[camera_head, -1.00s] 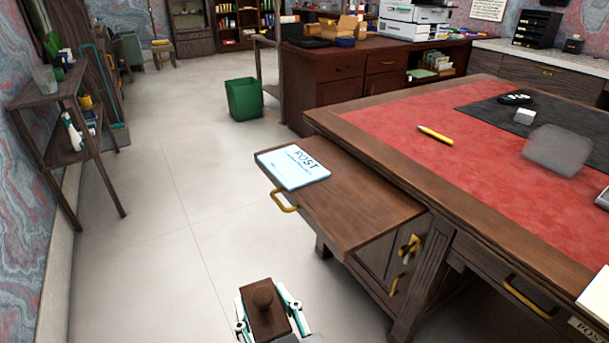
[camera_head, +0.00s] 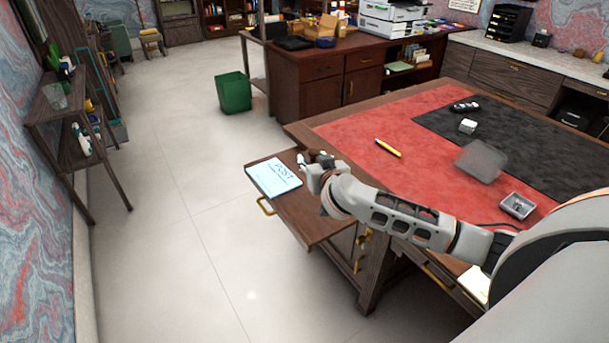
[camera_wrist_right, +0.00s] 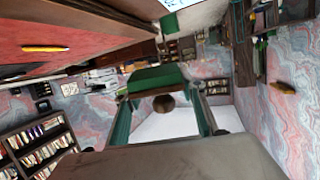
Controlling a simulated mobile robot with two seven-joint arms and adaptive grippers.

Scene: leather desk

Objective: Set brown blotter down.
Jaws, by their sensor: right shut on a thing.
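The brown blotter (camera_head: 324,158) is mostly hidden behind my right gripper (camera_head: 314,167) in the head view. A small brown part of it shows at the fingers, over the pull-out wooden board (camera_head: 308,228) beside the desk. I cannot tell whether it touches the board. In the right wrist view, the blotter's round brown knob (camera_wrist_right: 163,103) shows between the two fingers of the right gripper (camera_wrist_right: 165,95), which is shut on the blotter. My left gripper is not in view.
A POST pad (camera_head: 274,177) lies on the board, left of the gripper. The red desk top (camera_head: 365,135) carries a yellow pen (camera_head: 388,147), a blurred grey block (camera_head: 481,160) and a small grey tray (camera_head: 517,206). A green bin (camera_head: 233,93) stands on open floor.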

